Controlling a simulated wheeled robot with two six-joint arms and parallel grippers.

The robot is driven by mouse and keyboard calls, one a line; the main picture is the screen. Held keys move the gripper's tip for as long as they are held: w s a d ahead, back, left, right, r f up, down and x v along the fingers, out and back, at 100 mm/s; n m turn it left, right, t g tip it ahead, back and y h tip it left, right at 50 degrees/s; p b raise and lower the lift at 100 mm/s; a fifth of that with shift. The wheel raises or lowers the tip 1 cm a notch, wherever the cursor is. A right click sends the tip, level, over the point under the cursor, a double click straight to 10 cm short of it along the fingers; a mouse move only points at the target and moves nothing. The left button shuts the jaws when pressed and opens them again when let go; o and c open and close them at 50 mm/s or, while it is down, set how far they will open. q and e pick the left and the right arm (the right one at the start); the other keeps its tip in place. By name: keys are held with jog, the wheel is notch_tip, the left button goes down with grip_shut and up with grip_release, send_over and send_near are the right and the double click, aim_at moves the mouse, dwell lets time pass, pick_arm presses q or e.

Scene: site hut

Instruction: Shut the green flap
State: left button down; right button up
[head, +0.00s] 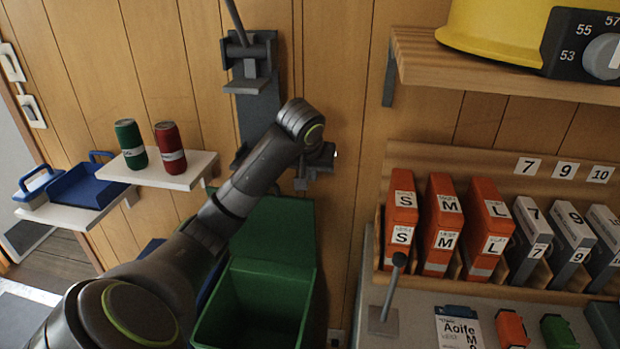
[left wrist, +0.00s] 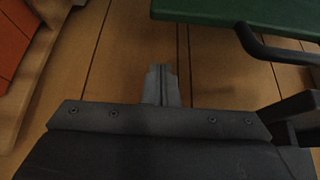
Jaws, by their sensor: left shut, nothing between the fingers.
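The green flap (head: 278,232) stands raised behind the open green bin (head: 262,305), against the wood wall. My arm crosses in front of part of the bin and flap. My left gripper (head: 318,168) is shut and empty, near the wall just above and right of the flap's top edge. In the left wrist view the shut fingers (left wrist: 160,84) point at bare wood planks. A green panel (left wrist: 270,14), which looks like the flap, shows at the top right with a dark bar beside it, apart from the fingers. My right gripper is not in view.
Orange S, M and L boxes (head: 440,225) stand in a rack at the right. A lever (head: 395,285) rises from the grey counter. A green can (head: 130,144) and red can (head: 170,147) stand on a small shelf. A yellow device (head: 490,25) sits on the upper shelf.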

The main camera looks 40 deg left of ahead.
pick_arm(q)
jog(key=s+f+p, duration=0.1)
jog(key=s+d+f+p, duration=0.1)
jog(key=shift+s+d+f, duration=0.15)
jog(key=shift+s+f, duration=0.1)
jog(key=shift+f, duration=0.15)
jog(key=shift+w+f, duration=0.1)
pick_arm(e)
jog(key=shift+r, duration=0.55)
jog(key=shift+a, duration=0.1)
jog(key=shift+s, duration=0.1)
